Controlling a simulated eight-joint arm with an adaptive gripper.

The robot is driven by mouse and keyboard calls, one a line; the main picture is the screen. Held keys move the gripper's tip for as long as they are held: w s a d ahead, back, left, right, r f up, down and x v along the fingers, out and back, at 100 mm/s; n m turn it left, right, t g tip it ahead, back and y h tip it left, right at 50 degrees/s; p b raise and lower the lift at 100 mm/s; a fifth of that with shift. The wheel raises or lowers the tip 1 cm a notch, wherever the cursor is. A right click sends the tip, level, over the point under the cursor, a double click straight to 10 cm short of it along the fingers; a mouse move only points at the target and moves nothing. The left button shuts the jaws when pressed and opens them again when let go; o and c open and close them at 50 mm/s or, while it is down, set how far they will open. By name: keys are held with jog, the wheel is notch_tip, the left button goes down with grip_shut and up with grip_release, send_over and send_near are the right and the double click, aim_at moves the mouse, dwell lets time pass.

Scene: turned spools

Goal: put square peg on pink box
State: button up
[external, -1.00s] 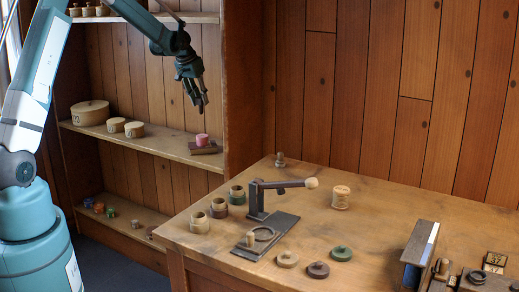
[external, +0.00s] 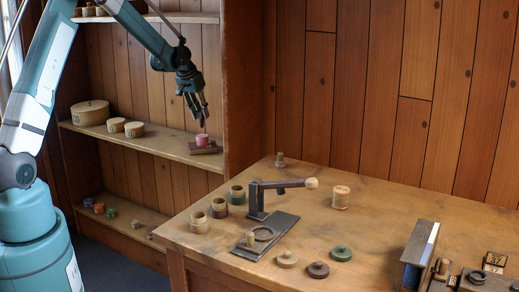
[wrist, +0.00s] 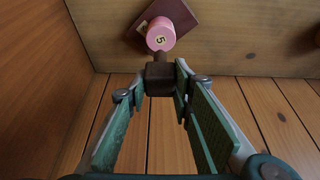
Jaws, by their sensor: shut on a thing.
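My gripper (wrist: 160,82) is shut on a dark brown square peg (wrist: 159,79), held between the fingertips in the wrist view. A narrower stub extends from the peg towards the pink box. The pink box (wrist: 161,34) is a small round pink container marked 5, standing on a dark brown board (wrist: 183,14). In the external view my gripper (external: 201,115) is above the pink box (external: 202,140) on the middle shelf. The peg is too small and dark there to make out clearly, and I cannot tell its exact gap to the box.
The wooden shelf (external: 160,143) also holds round light boxes (external: 134,129) to the left. The shelf unit's side panel (external: 247,90) stands close on the right. The workbench (external: 380,210) beyond it carries spools, lids and a metal stand.

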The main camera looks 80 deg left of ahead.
aim_at(201, 120)
jog(key=shift+f, duration=1.8)
jog(key=shift+f, duration=0.15)
jog(key=o, duration=0.9)
jog(key=shift+p+v, duration=0.35)
jog(key=shift+v, duration=5.8)
